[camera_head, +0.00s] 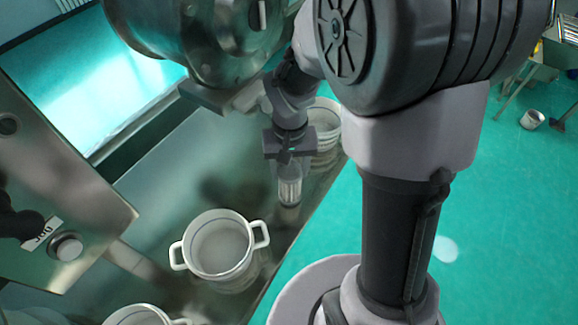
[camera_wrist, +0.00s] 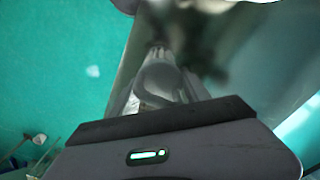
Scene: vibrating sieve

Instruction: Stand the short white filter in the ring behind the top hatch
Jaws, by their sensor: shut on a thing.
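My gripper (camera_head: 289,166) is shut on the short white filter (camera_head: 289,191), a small pale ribbed cylinder. The filter hangs upright below the fingers, over or close to the steel table; I cannot tell if it touches the table. In the wrist view a grey-white, glassy shape (camera_wrist: 160,82), probably the filter, shows beyond the dark edge of my gripper. Its lower part is hidden by the gripper. A big rounded steel vessel (camera_head: 205,45) fills the top of the head view, partly behind my arm. I cannot make out the top hatch or its ring.
A white two-handled pot (camera_head: 186,255) stands on the steel table (camera_head: 165,180), left of and nearer than the filter. Another white pot (camera_head: 326,130) stands just behind my gripper, and one (camera_head: 140,316) at the bottom edge. A steel machine panel (camera_head: 60,170) stands left. Green floor lies right.

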